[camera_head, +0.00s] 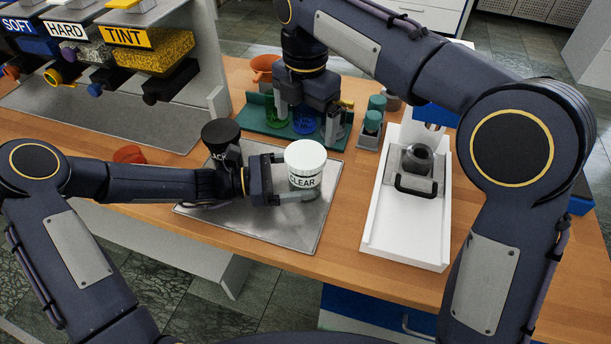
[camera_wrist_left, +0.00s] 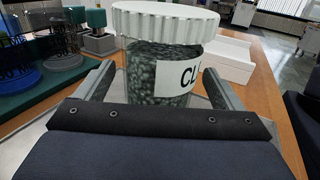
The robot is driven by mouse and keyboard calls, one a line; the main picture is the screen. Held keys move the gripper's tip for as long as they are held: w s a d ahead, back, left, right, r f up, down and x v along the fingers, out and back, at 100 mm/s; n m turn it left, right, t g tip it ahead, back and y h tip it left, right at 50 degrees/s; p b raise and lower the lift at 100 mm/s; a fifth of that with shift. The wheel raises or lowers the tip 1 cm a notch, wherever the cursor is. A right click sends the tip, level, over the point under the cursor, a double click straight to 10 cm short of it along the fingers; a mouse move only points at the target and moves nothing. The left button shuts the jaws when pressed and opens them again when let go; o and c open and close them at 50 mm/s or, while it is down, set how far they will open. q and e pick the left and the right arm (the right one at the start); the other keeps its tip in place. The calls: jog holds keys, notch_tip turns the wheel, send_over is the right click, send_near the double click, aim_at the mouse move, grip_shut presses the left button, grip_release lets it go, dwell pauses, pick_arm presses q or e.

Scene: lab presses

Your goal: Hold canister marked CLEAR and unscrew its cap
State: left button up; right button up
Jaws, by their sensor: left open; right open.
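The canister marked CLEAR (camera_head: 304,168) stands upright on the metal plate, with a white ribbed cap on top. In the left wrist view the canister (camera_wrist_left: 160,72) is clear-walled, full of dark pellets, with its white cap (camera_wrist_left: 166,22) seated on it. My left gripper (camera_head: 292,178) is open, its fingers on either side of the canister body below the cap; in the left wrist view a gap shows beside the fingers (camera_wrist_left: 160,95). My right gripper (camera_head: 306,115) is open and empty, pointing down over the green rack behind the canister.
A black-capped canister (camera_head: 222,140) stands on the metal plate (camera_head: 285,235), left of CLEAR and behind my left arm. A green rack (camera_head: 262,125) holds coloured glassware. A white press (camera_head: 376,235) stands to the right. SOFT, HARD and TINT bins are at upper left.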

aim_at(310, 174)
pick_arm(q)
jog(key=shift+w+d, duration=0.15)
jog(key=shift+d, duration=0.6)
jog(key=shift+w+d, duration=0.15)
jog(key=shift+d, duration=0.6)
